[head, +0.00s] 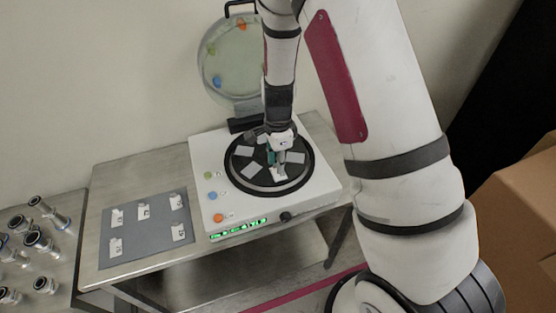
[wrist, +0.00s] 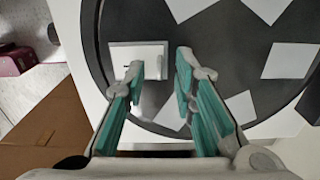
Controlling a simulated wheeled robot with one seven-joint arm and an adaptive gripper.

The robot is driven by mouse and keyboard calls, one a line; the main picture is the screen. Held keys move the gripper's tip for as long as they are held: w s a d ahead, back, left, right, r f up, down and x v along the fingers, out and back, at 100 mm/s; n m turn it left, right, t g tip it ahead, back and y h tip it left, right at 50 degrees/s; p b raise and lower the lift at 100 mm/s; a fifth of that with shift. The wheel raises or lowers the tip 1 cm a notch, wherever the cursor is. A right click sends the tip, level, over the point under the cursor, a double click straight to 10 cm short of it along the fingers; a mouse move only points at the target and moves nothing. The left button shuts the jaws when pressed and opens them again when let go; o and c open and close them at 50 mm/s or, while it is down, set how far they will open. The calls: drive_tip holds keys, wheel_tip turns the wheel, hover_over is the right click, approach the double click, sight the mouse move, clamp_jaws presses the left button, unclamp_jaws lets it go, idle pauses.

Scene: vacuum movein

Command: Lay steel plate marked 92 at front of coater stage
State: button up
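The coater stage (head: 330,187) is a white box with a round black disc (head: 236,175) bearing several light grey square patches. A small pale plate (wrist: 120,54) with a short dark mark lies at the disc's edge in the wrist view; its number is too small to read. In the head view the plate (head: 279,173) shows below my gripper, near the front of the disc. My gripper (wrist: 160,65) is open, its teal-padded fingers apart. The left fingertip overlaps the plate's lower edge in the picture; I cannot tell whether it touches. The right fingertip is clear of it.
A grey mat (head: 147,232) left of the stage holds several small marked plates. Metal fittings (head: 40,240) stand on another bench at far left. A round lid (head: 238,60) with coloured dots stands behind the stage. Cardboard boxes (head: 515,220) are at right.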

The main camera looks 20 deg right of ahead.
drive_tip(key=shift+r, duration=0.1)
wheel_tip(320, 180, up, 12)
wheel_tip(320, 180, up, 9)
drive_tip(key=n+t, duration=0.1)
drive_tip(key=n, duration=0.3)
hover_over(281, 177)
drive_tip(key=s+r+n+t, duration=0.2)
drive_tip(key=s+r+n, duration=0.4)
drive_tip(key=s, duration=0.3)
drive_tip(key=s+r+n+t, duration=0.2)
drive_tip(key=s+r+n, duration=0.4)
drive_tip(key=s+n, duration=0.2)
drive_tip(key=shift+s+d+t+b, duration=0.3)
drive_tip(key=shift+s+b, duration=0.1)
drive_tip(key=shift+s, duration=0.2)
drive_tip(key=shift+c, duration=0.2)
